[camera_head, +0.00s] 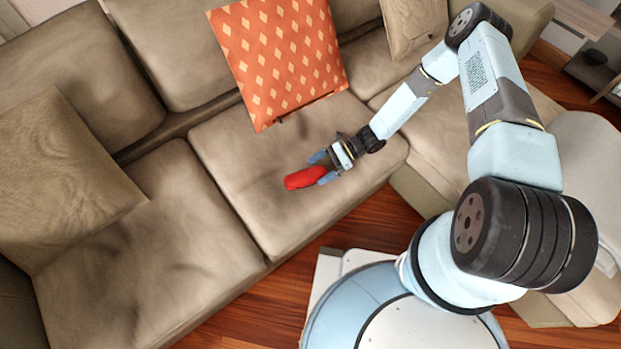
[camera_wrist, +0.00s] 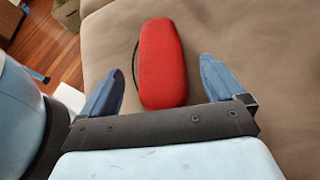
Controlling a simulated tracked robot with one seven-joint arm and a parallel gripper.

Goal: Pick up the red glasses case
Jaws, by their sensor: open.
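The red glasses case (camera_head: 304,178) lies on the middle seat cushion of the beige sofa, near its front edge. My gripper (camera_head: 322,167) is open at the right end of the case. In the wrist view the case (camera_wrist: 160,62) is long and rounded, and its near end lies between the two blue fingers of my gripper (camera_wrist: 162,78). A gap shows on each side between finger and case, wider on the right. I cannot tell the exact height of the fingers above the cushion.
An orange cushion with pale diamonds (camera_head: 280,60) leans on the sofa back behind the case. A beige cushion (camera_head: 60,175) lies at the left. The sofa seat (camera_head: 150,255) left of the case is clear. Wooden floor (camera_head: 365,225) lies in front.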

